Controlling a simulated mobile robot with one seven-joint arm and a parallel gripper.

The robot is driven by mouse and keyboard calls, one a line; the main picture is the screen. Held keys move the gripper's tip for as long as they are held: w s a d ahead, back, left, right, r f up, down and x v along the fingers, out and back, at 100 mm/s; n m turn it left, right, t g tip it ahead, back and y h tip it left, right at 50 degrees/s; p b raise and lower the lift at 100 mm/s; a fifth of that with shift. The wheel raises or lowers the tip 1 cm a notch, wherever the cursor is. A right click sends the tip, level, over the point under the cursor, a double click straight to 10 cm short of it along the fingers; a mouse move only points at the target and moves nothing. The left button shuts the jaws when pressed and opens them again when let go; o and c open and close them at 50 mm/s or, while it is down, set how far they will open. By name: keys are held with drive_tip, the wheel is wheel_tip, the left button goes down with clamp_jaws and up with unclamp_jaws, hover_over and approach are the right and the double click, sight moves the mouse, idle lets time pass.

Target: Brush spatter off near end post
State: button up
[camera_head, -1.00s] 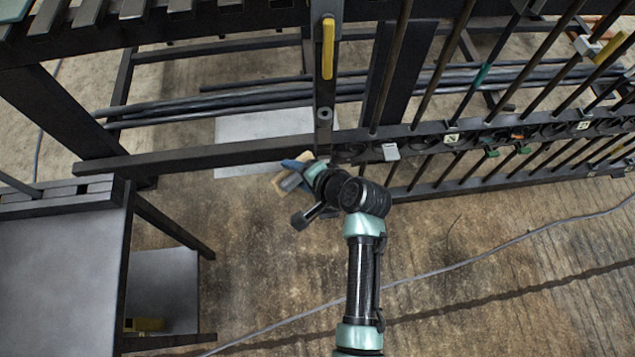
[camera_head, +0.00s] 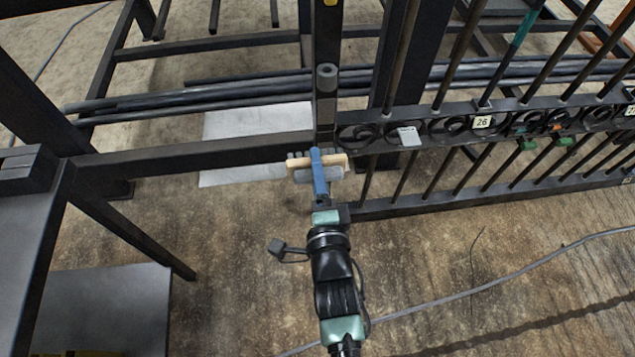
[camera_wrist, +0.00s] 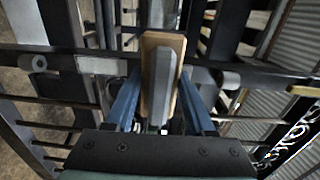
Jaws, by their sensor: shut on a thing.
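The brush is a pale wooden block with grey parts; it shows in the head view (camera_head: 338,161) and the wrist view (camera_wrist: 150,85). My gripper (camera_head: 317,157) is shut on it, with one blue finger on each side of the block in the wrist view (camera_wrist: 160,85). The dark upright end post (camera_head: 325,110) of the gate carries a grey round fitting. In the head view the brush crosses the foot of this post; I cannot tell whether they touch. No spatter can be made out, and the brush and gripper hide part of the post's lower end.
The scroll gate (camera_head: 440,195) runs right from the post, with vertical bars and small tags. A dark rail (camera_head: 200,153) runs left. A dark bench (camera_head: 30,230) stands at left. A grey cable (camera_head: 470,291) lies on the floor. The floor in front of the gate is open.

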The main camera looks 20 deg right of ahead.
drive_tip(key=shift+f, duration=0.1)
drive_tip(key=shift+w+d, duration=0.15)
drive_tip(key=shift+w, duration=0.05)
drive_tip(key=x, duration=0.2)
drive_tip(key=shift+w+b, duration=0.3)
drive_tip(key=shift+w, duration=0.05)
drive_tip(key=shift+b+x, duration=1.15)
drive_tip(key=shift+x, duration=0.1)
drive_tip(key=shift+b+x, duration=1)
drive_tip(key=shift+b, duration=0.65)
drive_tip(key=shift+d, duration=0.2)
